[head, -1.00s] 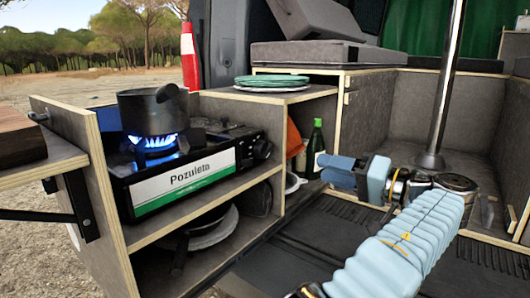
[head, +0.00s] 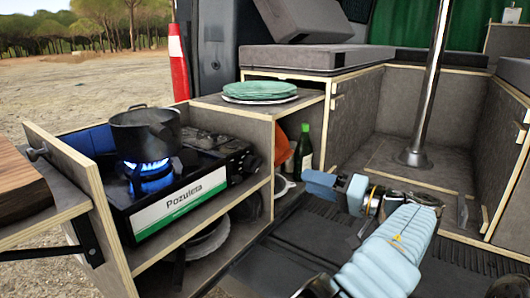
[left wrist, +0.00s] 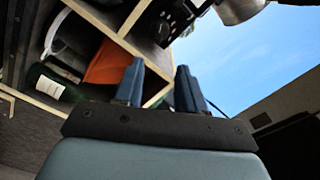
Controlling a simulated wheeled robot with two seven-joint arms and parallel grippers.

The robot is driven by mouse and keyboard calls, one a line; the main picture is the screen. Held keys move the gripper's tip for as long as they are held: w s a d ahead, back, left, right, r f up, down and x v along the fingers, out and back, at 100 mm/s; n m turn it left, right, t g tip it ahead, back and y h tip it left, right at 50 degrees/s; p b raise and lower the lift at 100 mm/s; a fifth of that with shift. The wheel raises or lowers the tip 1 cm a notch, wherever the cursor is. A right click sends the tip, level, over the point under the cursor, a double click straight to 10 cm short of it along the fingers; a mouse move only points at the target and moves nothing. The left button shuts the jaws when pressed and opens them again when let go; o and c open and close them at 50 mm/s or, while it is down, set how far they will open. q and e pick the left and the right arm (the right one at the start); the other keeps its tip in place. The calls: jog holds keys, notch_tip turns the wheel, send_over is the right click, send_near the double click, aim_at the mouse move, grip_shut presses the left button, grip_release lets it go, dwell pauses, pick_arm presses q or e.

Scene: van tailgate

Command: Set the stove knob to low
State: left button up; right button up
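The black camp stove (head: 185,185), with a white and green "Pozuleta" front label, sits on the upper shelf of the wooden kitchen unit. Its dark stove knob (head: 249,163) is at the right end of the front; its pointer is too small to read. A blue flame (head: 148,176) burns under the dark pot (head: 146,133). My left gripper (head: 321,184) is right of the knob and apart from it, in front of the bottle. In the left wrist view its two blue fingers (left wrist: 158,88) stand apart with nothing between them. My right gripper is not in view.
A metal post (head: 425,90) rises at the right. A wooden board (head: 22,185) is at the left.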

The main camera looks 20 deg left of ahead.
aim_at(259, 166)
pick_arm(q)
jog(key=x, duration=1.3)
jog(key=shift+a+f, duration=0.15)
jog(key=shift+a, duration=0.1)
jog(key=shift+c, duration=0.3)
grip_shut()
